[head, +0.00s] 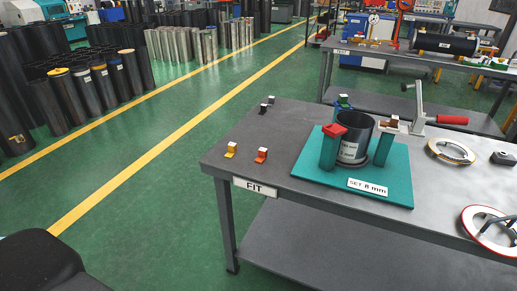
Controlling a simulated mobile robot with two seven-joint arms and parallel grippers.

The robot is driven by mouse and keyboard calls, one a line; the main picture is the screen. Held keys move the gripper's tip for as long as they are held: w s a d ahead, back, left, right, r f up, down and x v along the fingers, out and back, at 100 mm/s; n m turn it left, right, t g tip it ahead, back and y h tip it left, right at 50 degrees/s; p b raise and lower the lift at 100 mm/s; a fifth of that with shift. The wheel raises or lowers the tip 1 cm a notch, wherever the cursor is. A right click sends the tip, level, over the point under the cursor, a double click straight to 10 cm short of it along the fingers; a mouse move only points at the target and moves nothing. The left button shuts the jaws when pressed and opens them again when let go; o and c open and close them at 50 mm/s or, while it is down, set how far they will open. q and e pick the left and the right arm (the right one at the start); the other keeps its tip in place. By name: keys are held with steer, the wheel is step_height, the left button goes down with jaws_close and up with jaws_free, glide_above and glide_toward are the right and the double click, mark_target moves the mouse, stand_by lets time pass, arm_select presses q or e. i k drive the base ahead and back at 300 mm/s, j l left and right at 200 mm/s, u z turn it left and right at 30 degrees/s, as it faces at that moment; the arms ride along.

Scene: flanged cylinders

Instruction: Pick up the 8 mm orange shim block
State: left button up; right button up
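Several small shim blocks with pale tops stand on the near left part of the grey table marked FIT (254,187). One is yellow-orange (231,150), at the left edge side. One is red-orange (261,155), just to its right. Two dark blocks (267,105) stand farther back. Any size marks on the blocks are too small to read, so I cannot tell by marking which is the 8 mm one. Neither of my grippers is in view.
A teal fixture plate (310,166) labelled SET 8 mm holds a dark flanged cylinder (352,135) between posts, right of the blocks. A red-handled clamp (450,120) and ring parts (451,150) lie farther right. The tabletop around the blocks is clear.

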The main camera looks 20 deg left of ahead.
mark_target(263, 153)
steer(key=z, duration=0.5)
steer(key=j+z, duration=0.95)
steer(key=j, duration=0.2)
steer(key=k+j+z, duration=0.1)
steer(key=j, duration=0.2)
steer(key=k+j+z, duration=0.15)
steer(key=j, duration=0.15)
steer(key=k+j, duration=0.1)
steer(key=j, duration=0.2)
steer(key=j+z, duration=0.1)
steer(key=j, duration=0.2)
steer(key=k+j, duration=0.15)
steer(key=j, duration=0.15)
steer(key=k+j, duration=0.15)
steer(key=j, duration=0.2)
steer(key=k+j, duration=0.1)
steer(key=j, duration=0.25)
steer(key=k+j, duration=0.15)
steer(key=j, duration=0.25)
steer(key=k+j+z, duration=0.1)
steer(key=j, duration=0.25)
